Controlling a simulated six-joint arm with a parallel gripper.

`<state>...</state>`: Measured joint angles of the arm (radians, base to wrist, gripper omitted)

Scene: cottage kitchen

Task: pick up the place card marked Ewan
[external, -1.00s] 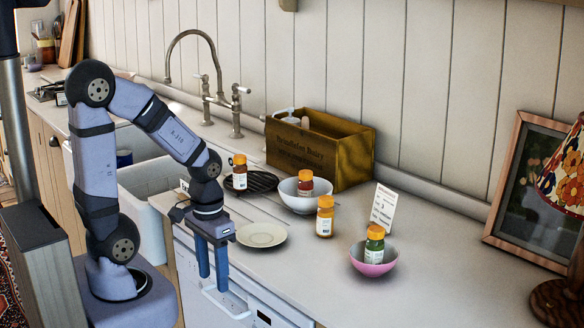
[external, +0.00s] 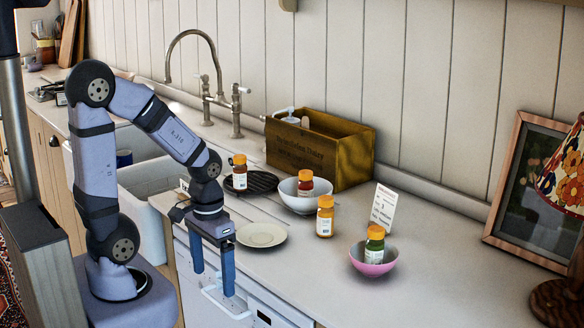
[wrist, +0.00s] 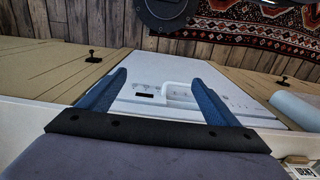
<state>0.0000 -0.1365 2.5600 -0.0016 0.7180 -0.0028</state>
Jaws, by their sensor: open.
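A small white card with dark lettering (external: 184,185) stands on the counter, just left of my wrist in the external view and partly hidden by it. In the wrist view, a white card with dark letters (wrist: 303,171) shows at the bottom right corner, cut off by the edge; I cannot read its name surely. My gripper (external: 213,283) points down in front of the counter's edge, beside the white appliance front. It is open and empty. In the wrist view, its blue fingers (wrist: 157,76) are spread apart with nothing between them.
On the counter are a cream plate (external: 261,234), a dark round trivet (external: 262,184), a white bowl (external: 302,204), a pink bowl (external: 373,268) and several orange-capped jars. A printed sheet (external: 384,207) and a wooden crate (external: 340,155) stand behind. The right front counter is clear.

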